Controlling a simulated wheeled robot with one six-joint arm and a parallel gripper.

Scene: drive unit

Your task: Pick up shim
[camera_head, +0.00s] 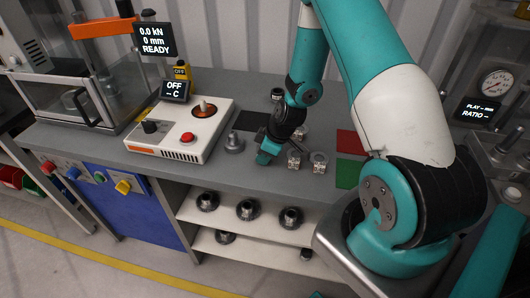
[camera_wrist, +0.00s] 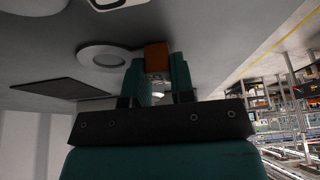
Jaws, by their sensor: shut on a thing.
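In the wrist view the shim appears as a flat grey ring (camera_wrist: 101,56) beside an orange-brown block (camera_wrist: 156,56) that looks like its tab. The two teal fingers of my gripper (camera_wrist: 156,80) are shut on that block. A shiny piece shows between the fingers below it. The ring looks to lie flat close to the grey bench top; I cannot tell whether it touches. In the head view my gripper (camera_head: 266,156) points down at the bench's front part, and I cannot make out the shim there.
On the bench (camera_head: 225,177), a grey stepped part (camera_head: 234,143) stands left of my gripper and small metal parts (camera_head: 318,162) stand right. Red (camera_head: 350,142) and green (camera_head: 348,174) squares lie further right. A white control box (camera_head: 180,130) is left; flanged parts (camera_head: 247,210) fill the shelf.

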